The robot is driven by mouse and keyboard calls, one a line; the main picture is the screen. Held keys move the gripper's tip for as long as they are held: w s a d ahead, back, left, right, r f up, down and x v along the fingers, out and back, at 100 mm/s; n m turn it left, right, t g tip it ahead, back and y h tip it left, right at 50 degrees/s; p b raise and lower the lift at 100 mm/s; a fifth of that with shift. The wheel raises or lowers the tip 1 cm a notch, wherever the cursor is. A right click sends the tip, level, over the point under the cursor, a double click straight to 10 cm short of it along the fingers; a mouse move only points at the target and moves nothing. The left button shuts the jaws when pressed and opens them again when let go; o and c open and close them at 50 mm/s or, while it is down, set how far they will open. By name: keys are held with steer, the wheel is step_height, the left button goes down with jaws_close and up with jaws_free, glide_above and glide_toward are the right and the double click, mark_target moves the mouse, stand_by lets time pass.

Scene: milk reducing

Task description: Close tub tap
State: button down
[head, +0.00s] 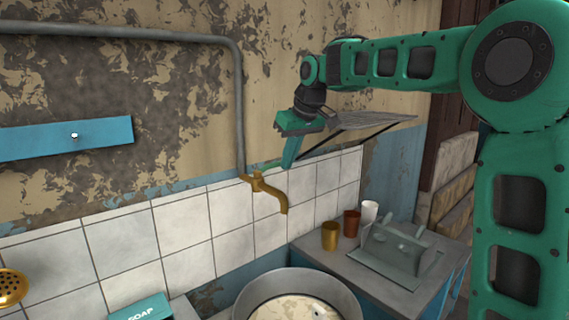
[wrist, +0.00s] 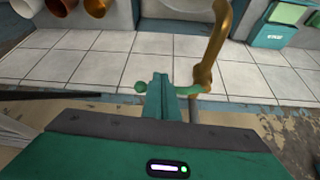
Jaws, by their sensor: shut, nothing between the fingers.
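The brass tap (head: 270,193) sticks out from the white tiled wall at the end of a grey pipe, its spout bent down above the tub (head: 243,302). In the wrist view the tap (wrist: 216,45) is right of my fingers. Its thin green handle (wrist: 187,91) runs left from the tap, passes across my fingers and seems to end in a knob (wrist: 139,88). My gripper (head: 285,163) is shut and empty, its tip close beside the handle and just above the tap. Whether the fingers touch the handle is unclear. No water stream is clearly visible.
A dark bracketed shelf (head: 370,122) is on the wall close behind my gripper. A soap box (head: 142,308) stands at lower left. The tub holds pale liquid.

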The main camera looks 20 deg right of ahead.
steer(key=shift+s, duration=0.15)
steer(key=s+d+r, duration=0.3)
steer(key=s+r, duration=0.4)
steer(key=r, duration=0.1)
steer(key=shift+d, duration=0.2)
steer(key=shift+s, duration=0.1)
stand_by(0.3)
